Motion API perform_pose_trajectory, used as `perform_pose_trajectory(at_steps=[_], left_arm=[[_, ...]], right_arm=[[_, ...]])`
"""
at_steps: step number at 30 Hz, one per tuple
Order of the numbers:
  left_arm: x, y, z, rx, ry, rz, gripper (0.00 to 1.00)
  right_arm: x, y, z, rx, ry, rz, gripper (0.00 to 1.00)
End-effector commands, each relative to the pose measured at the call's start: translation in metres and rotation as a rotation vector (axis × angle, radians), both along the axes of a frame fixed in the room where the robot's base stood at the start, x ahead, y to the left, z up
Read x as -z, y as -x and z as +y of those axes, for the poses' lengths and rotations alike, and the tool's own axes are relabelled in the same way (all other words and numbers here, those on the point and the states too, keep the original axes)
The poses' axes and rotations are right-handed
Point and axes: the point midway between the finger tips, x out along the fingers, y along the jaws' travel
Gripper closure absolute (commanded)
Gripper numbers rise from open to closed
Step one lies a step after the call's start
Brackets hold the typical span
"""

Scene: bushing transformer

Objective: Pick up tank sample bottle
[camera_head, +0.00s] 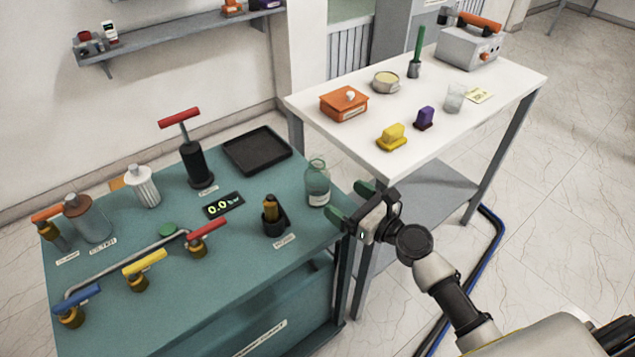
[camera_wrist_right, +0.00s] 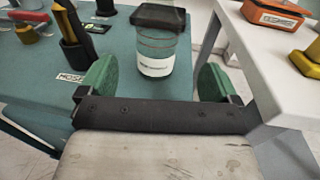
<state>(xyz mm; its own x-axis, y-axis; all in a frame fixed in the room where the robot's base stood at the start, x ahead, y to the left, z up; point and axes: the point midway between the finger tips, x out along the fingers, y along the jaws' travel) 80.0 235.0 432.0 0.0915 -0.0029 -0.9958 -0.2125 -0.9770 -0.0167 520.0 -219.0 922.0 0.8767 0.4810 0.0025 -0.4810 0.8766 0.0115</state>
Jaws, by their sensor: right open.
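The sample bottle, clear glass with a white label, stands upright on the right edge of the teal bench in the head view (camera_head: 317,190). In the right wrist view the bottle (camera_wrist_right: 157,50) is ahead of the gripper, between the lines of its two fingers; a dark block covers its top there. My right gripper (camera_head: 350,205) has green finger pads, is open and empty, and is just right of the bottle, apart from it. It also shows in the right wrist view (camera_wrist_right: 157,82). My left gripper is not in view.
The teal bench (camera_head: 130,310) holds a black tray (camera_head: 257,150), a dark holder with a brass fitting (camera_head: 272,215), a gauge display (camera_head: 223,205) and several coloured valves. A white table (camera_head: 440,130) at right carries an orange box (camera_head: 344,103) and yellow block (camera_head: 391,137).

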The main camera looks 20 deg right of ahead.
Motion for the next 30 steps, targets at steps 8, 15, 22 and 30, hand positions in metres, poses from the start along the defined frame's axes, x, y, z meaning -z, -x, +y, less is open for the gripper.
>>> perform_pose_trajectory(at_steps=[8,15,22,30], left_arm=[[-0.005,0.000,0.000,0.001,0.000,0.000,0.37],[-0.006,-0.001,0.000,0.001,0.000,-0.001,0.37],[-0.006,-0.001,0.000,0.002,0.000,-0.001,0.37],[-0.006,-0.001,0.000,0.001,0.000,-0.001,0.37]], right_arm=[[-0.001,-0.031,0.019,-0.002,0.004,-0.002,0.07],[0.002,-0.055,0.034,-0.004,0.004,-0.003,0.07],[0.004,-0.076,0.046,-0.004,0.005,-0.002,0.07],[0.004,-0.077,0.046,-0.004,0.007,-0.003,0.12]])
